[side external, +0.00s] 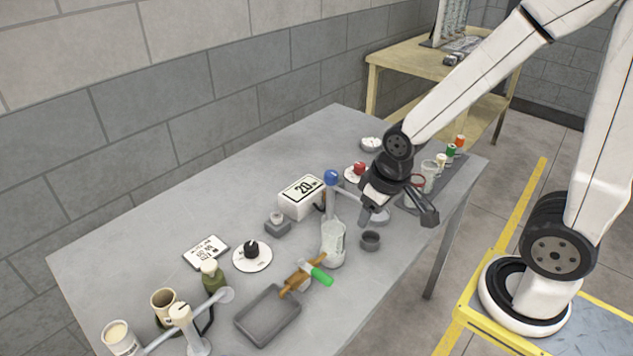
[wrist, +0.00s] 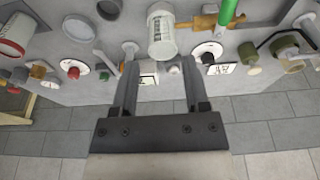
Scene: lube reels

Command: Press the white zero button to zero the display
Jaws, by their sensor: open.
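The white button (side external: 277,216) sits on a small grey block (side external: 278,228) in front of the white display box (side external: 303,196), which reads about 20 in dark digits. My gripper (side external: 398,214) is open and empty above the right part of the table, to the right of the button and apart from it. In the wrist view the open fingers (wrist: 160,66) frame a small pale knob (wrist: 173,68), which seems to be the button. Part of the display box (wrist: 148,79) shows beside the left finger there.
A black dial (side external: 252,250), green-handled tool (side external: 320,274) and grey tray (side external: 268,316) lie nearer the front left. The table's back left is clear.

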